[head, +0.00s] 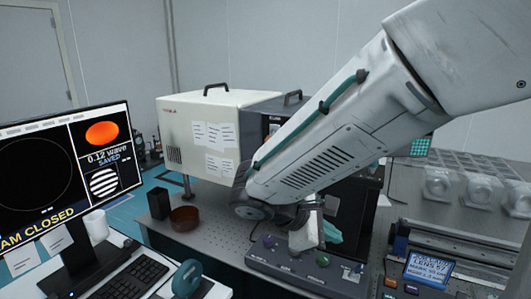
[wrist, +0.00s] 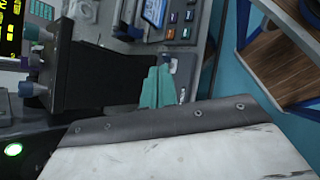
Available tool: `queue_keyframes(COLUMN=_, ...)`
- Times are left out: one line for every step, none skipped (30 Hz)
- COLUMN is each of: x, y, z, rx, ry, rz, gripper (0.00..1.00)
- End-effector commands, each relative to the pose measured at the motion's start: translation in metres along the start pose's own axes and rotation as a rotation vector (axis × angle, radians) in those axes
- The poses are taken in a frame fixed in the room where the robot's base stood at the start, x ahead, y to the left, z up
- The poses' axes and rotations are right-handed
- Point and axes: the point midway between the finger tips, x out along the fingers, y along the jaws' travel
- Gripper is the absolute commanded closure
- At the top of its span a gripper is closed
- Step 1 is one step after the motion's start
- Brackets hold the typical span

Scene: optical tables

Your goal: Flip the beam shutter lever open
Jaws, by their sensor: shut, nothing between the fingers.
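My gripper (head: 331,232) shows at the end of my arm in the head view, just above and behind the dark control box (head: 285,268). Its teal fingers also show in the wrist view (wrist: 158,88), close together with nothing between them. I cannot make out the shutter lever for certain; my arm hides part of the bench. The monitor (head: 68,175) shows the words "AM CLOSED", cut off at its left edge.
A cream box with a handle (head: 200,130) stands behind my arm at left. A brown bowl (head: 184,218) and a black block (head: 158,203) sit on the bench. A blue-screened unit (head: 428,270) is at right. A keyboard (head: 130,278) lies at front left.

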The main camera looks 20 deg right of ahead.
Motion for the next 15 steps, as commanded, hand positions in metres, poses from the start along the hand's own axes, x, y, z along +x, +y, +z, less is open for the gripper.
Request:
queue_keyframes(x=-0.004, y=0.013, z=-0.015, rx=-0.087, ry=-0.042, rz=0.088, gripper=1.0)
queue_keyframes(x=-0.008, y=0.022, z=-0.022, rx=-0.136, ry=-0.069, rz=0.143, gripper=1.0)
queue_keyframes(x=-0.013, y=0.034, z=-0.033, rx=-0.203, ry=-0.104, rz=0.22, gripper=1.0)
queue_keyframes(x=-0.019, y=0.043, z=-0.042, rx=-0.25, ry=-0.132, rz=0.278, gripper=1.0)
queue_keyframes(x=-0.025, y=0.052, z=-0.051, rx=-0.301, ry=-0.16, rz=0.339, gripper=1.0)
queue_keyframes(x=-0.034, y=0.064, z=-0.065, rx=-0.366, ry=-0.201, rz=0.424, gripper=1.0)
queue_keyframes(x=-0.042, y=0.072, z=-0.075, rx=-0.41, ry=-0.23, rz=0.487, gripper=1.0)
queue_keyframes(x=-0.05, y=0.08, z=-0.084, rx=-0.452, ry=-0.259, rz=0.547, gripper=1.0)
queue_keyframes(x=-0.061, y=0.09, z=-0.096, rx=-0.502, ry=-0.298, rz=0.623, gripper=1.0)
queue_keyframes(x=-0.07, y=0.097, z=-0.104, rx=-0.535, ry=-0.326, rz=0.678, gripper=1.0)
queue_keyframes(x=-0.078, y=0.103, z=-0.111, rx=-0.563, ry=-0.354, rz=0.728, gripper=1.0)
queue_keyframes(x=-0.089, y=0.111, z=-0.119, rx=-0.595, ry=-0.388, rz=0.79, gripper=1.0)
queue_keyframes(x=-0.097, y=0.117, z=-0.124, rx=-0.614, ry=-0.414, rz=0.831, gripper=1.0)
queue_keyframes(x=-0.104, y=0.123, z=-0.126, rx=-0.628, ry=-0.438, rz=0.867, gripper=1.0)
queue_keyframes(x=-0.113, y=0.13, z=-0.128, rx=-0.642, ry=-0.466, rz=0.909, gripper=1.0)
